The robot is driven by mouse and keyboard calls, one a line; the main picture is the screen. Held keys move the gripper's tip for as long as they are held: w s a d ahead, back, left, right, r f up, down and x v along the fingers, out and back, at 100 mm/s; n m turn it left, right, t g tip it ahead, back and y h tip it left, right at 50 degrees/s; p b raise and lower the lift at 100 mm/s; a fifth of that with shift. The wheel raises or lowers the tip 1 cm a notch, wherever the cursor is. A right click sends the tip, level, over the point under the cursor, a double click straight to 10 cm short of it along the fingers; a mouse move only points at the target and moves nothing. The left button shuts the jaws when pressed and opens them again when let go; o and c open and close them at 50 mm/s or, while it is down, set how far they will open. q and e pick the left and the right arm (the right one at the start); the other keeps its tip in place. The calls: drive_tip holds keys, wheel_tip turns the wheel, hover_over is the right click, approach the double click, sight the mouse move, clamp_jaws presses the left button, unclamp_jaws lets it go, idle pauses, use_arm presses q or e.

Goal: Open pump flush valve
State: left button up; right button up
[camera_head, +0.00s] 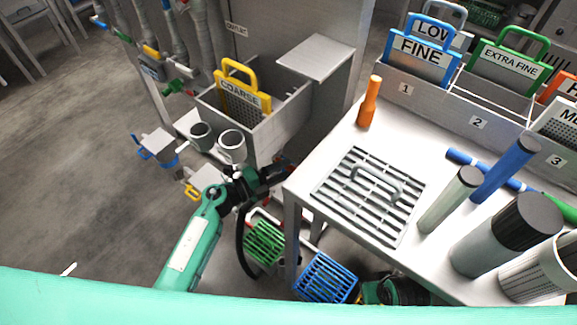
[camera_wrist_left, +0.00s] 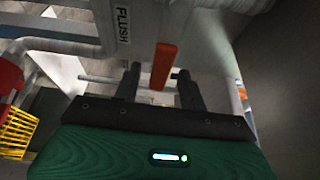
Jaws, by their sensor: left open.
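The flush valve shows in the left wrist view as an orange lever handle (camera_wrist_left: 163,66) beside a plate labelled FLUSH (camera_wrist_left: 124,22). My left gripper (camera_wrist_left: 158,82) is open, with one dark finger on each side of the handle. The handle hangs between the fingers, and I cannot tell whether either finger touches it. In the head view my left gripper (camera_head: 283,168) reaches in by the near left corner of the table, and the valve is hidden there.
The metal table (camera_head: 330,135) holds a grate (camera_head: 370,190), an orange-handled tool (camera_head: 369,102) and several cylinders. A bin with a yellow COARSE screen (camera_head: 243,92) stands behind my left gripper.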

use_arm(q)
drive_tip(key=shift+x, duration=1.2)
use_arm(e)
drive_tip(key=shift+r, duration=0.15)
use_arm(q)
clamp_jaws()
